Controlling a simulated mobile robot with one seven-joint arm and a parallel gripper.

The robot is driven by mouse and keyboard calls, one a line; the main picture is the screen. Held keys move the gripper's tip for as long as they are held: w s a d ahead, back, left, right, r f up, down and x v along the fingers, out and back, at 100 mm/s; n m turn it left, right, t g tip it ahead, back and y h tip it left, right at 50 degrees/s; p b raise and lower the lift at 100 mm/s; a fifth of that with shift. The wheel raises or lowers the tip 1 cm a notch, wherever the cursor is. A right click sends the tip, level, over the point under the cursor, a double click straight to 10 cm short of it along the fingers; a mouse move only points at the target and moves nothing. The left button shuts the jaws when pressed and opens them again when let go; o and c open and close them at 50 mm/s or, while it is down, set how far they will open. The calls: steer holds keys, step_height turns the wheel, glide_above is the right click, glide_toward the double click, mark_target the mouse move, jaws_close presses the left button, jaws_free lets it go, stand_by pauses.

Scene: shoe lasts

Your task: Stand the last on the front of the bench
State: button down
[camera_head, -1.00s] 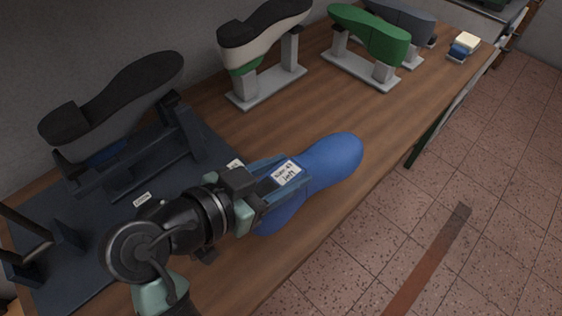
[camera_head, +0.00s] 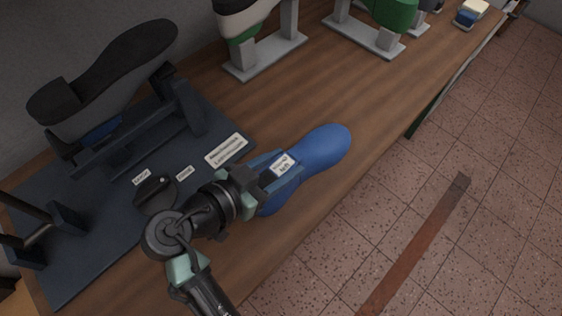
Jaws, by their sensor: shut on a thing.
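The blue last (camera_head: 325,150) has a white label with writing on its upper part. It is at the front right part of the wooden bench (camera_head: 325,85), close to the front edge, with its toe pointing to the upper right. My gripper (camera_head: 268,178) is shut on the last near its heel end, and its fingers hide part of it. I cannot tell whether the underside of the last touches the bench top.
A dark stand on a dark base plate (camera_head: 60,250) holds a black sole (camera_head: 105,75) at the left. White labels lie on the plate. Grey stands (camera_head: 265,55) with a white and a green shoe form (camera_head: 394,14) stand at the back. Blue and cream blocks (camera_head: 468,15) sit at the far end.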

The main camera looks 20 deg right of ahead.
stand_by(0.3)
steer(key=shift+c, duration=1.4)
jaws_free()
steer(key=shift+f, duration=0.15)
